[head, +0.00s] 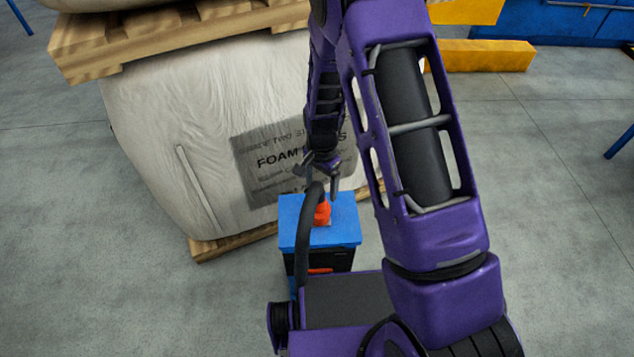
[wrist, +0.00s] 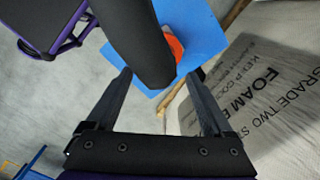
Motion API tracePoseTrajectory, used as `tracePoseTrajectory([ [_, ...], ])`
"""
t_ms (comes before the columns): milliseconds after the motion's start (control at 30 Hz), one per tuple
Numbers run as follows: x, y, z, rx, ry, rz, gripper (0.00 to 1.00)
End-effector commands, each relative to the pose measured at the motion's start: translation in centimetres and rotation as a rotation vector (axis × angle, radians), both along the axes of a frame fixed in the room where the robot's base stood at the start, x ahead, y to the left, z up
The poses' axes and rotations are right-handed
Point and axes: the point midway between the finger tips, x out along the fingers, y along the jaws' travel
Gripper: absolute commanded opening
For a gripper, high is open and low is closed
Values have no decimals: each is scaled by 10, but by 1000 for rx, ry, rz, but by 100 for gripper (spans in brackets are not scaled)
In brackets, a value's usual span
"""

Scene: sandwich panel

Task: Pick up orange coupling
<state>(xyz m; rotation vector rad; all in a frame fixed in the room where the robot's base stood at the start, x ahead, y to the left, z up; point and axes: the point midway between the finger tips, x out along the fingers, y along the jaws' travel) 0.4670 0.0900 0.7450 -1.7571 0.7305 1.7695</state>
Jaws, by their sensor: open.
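The orange coupling (head: 322,213) stands on the blue top (head: 345,233) of a small dark stand in the head view. In the wrist view the coupling (wrist: 175,45) is partly hidden behind a thick black hose-like part that crosses the picture. The blue top (wrist: 203,30) shows around it. My gripper (head: 325,187) is above and just behind the coupling in the head view. In the wrist view my gripper (wrist: 160,75) is open, its two fingers apart with nothing between the tips but the view of the black part and the blue top's edge.
A big white foam bag (head: 180,150) on wooden pallets stands close behind and left of the stand; it also fills the right of the wrist view (wrist: 265,90). A yellow beam (head: 480,55) lies at the back right. Grey floor is clear at right and front left.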

Motion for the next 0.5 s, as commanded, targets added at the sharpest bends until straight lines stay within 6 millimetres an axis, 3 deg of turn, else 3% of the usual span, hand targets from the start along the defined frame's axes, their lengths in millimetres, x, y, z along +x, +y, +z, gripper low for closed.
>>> tracePoseTrajectory([
  [100, 1, 0, -16, 0, -1, 0, 86],
  [333, 2, 2, -32, 0, -1, 0, 86],
  [500, 3, 6, -59, 0, 0, 0, 86],
])
